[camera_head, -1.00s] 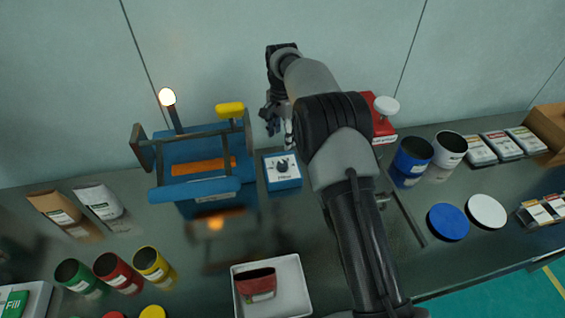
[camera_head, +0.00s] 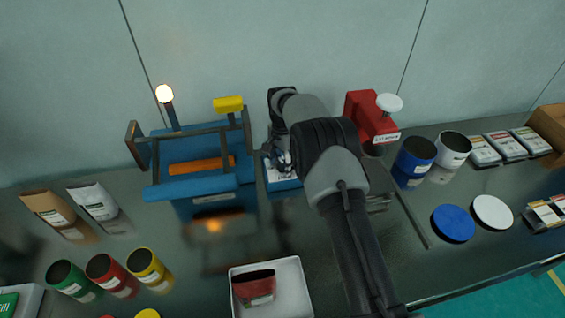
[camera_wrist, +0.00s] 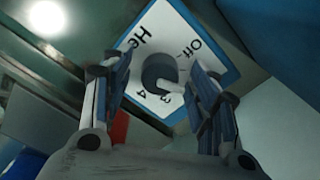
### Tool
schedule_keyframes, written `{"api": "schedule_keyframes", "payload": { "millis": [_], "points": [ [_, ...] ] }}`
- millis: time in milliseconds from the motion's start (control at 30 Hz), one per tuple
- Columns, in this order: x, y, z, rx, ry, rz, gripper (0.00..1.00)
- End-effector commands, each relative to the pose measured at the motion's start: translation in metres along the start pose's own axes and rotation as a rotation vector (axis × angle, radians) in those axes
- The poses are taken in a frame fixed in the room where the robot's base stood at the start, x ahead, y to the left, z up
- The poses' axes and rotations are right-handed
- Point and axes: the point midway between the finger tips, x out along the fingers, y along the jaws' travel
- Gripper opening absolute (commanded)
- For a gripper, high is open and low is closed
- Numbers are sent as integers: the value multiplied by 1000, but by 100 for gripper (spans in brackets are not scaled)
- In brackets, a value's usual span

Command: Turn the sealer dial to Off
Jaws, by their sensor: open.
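The sealer dial's box (camera_head: 285,184) is blue with a white top and stands just right of the blue sealer (camera_head: 205,187). In the wrist view the white dial face (camera_wrist: 155,28) shows "Off", part of another word, and the numbers 3 and 4. The dark round dial knob (camera_wrist: 153,66) sits at its middle, with a light part on its lower right. I cannot tell its exact setting. My gripper (camera_wrist: 158,70) is open, with one finger on each side of the knob; contact is unclear. In the head view my gripper (camera_head: 277,157) hides most of the dial.
The sealer's frame stands close on the left of my gripper. A red device (camera_head: 366,117) with a white knob stands to the right. A white tray (camera_head: 305,290) with a red pouch lies in front. Blue (camera_head: 416,153) and white cups stand farther right.

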Motion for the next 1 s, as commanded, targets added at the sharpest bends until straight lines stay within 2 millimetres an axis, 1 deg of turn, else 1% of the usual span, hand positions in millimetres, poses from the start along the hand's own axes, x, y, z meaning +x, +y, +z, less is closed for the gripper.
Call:
{"api": "schedule_keyframes", "payload": {
  "millis": [67, 733, 1000],
  "points": [
    [0, 0, 0, 0, 0, 0, 54],
    [0, 0, 0, 0, 0, 1, 10],
    [0, 0, 0, -27, 0, 1, 9]
  ]
}}
